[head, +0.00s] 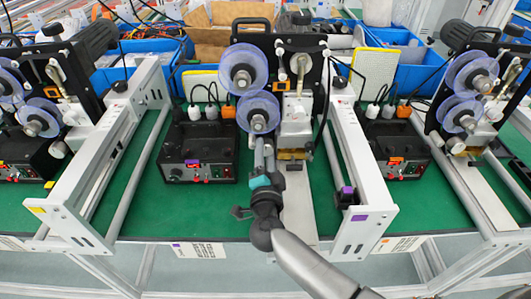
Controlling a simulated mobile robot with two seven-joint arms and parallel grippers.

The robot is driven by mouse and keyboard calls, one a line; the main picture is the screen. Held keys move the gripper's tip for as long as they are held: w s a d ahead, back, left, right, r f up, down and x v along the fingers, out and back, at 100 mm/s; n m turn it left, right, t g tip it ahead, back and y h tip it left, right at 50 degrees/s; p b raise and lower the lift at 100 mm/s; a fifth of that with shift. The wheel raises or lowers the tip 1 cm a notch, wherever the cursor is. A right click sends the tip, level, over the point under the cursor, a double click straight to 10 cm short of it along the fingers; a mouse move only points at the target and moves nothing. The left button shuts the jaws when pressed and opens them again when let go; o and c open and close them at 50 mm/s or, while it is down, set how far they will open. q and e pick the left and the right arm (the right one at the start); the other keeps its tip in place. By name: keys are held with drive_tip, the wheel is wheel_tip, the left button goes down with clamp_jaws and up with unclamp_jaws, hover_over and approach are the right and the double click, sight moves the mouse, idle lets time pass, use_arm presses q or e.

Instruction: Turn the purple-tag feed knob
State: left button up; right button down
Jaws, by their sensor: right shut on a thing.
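The middle coder machine (300,62) stands on the green bench and has two clear purple-tinted reels, an upper one (242,69) and a lower one (258,114). The control box (198,150) at its left bears a purple tag (192,162). My right gripper (264,146) reaches up from the lower right to just below the lower reel. It is shut on the feed knob there, which its fingers mostly hide. I cannot tell the knob's angle. My left gripper is not in view.
A white rail frame (362,175) with purple tags stands to the right, another (105,150) to the left. Similar coders stand at both sides, the right one with an orange-tagged box (400,157). Blue bins (407,66) line the back. Green bench (205,210) is bare in front of the control box.

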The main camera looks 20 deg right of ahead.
drive_tip(key=m+b, duration=0.1)
drive_tip(key=m, duration=1)
drive_tip(key=shift+m, duration=0.3)
idle(0.5)
drive_tip(key=shift+c, duration=1.4)
unclamp_jaws()
drive_tip(key=shift+s, duration=0.1)
drive_tip(key=v, duration=1.2)
